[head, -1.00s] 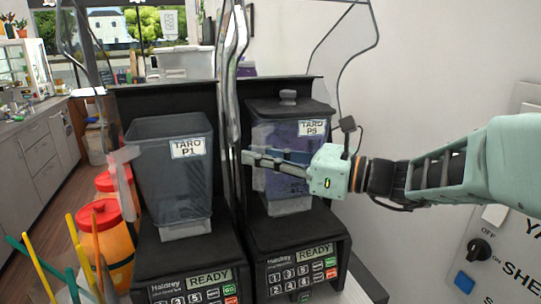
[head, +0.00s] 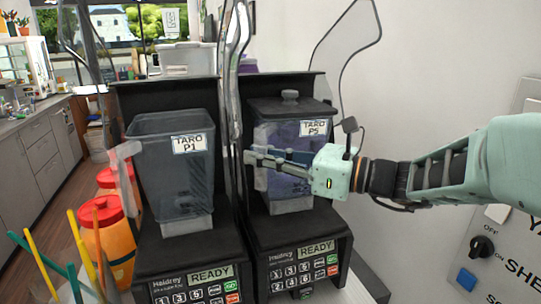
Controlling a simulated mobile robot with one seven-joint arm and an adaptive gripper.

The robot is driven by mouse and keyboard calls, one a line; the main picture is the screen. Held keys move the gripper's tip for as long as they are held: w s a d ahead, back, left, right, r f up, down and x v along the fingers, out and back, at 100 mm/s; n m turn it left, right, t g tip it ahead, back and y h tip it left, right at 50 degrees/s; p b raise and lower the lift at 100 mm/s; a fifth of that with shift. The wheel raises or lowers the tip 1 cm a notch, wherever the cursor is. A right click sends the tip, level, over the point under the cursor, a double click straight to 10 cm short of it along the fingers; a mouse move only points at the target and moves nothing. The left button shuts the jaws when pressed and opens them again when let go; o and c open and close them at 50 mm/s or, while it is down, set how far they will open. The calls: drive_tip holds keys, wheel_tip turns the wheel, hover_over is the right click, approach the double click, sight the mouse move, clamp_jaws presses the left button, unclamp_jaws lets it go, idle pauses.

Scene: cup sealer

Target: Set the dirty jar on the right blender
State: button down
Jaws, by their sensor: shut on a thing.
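The dirty jar (head: 270,188), labelled TARO P5, has a dark lid and purple residue inside. It stands upright over the base of the right blender (head: 297,240). I cannot tell whether its foot is fully seated. My gripper (head: 252,160) reaches in from the right and is shut on this jar, its fingers across the jar's front at mid-height. Part of the jar is hidden behind the fingers. A second jar (head: 172,170), labelled TARO P1, clear and without a lid, stands on the left blender (head: 190,262).
Raised clear covers (head: 347,35) with bent edges rise above both blenders. Orange containers with red lids (head: 105,235) and coloured straws (head: 75,262) stand at the left. A white wall is behind my arm, with a control panel (head: 485,250) at the lower right.

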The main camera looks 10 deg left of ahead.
idle(0.9)
drive_tip(key=c, duration=1.9)
unclamp_jaws()
drive_tip(key=shift+f, duration=0.35)
drive_tip(key=d, duration=0.4)
drive_tip(key=s+d, duration=0.1)
drive_tip(key=d, duration=0.3)
drive_tip(key=s+d, duration=0.1)
drive_tip(key=d, duration=0.2)
drive_tip(key=shift+s+d+r, duration=0.25)
drive_tip(key=shift+d, duration=0.15)
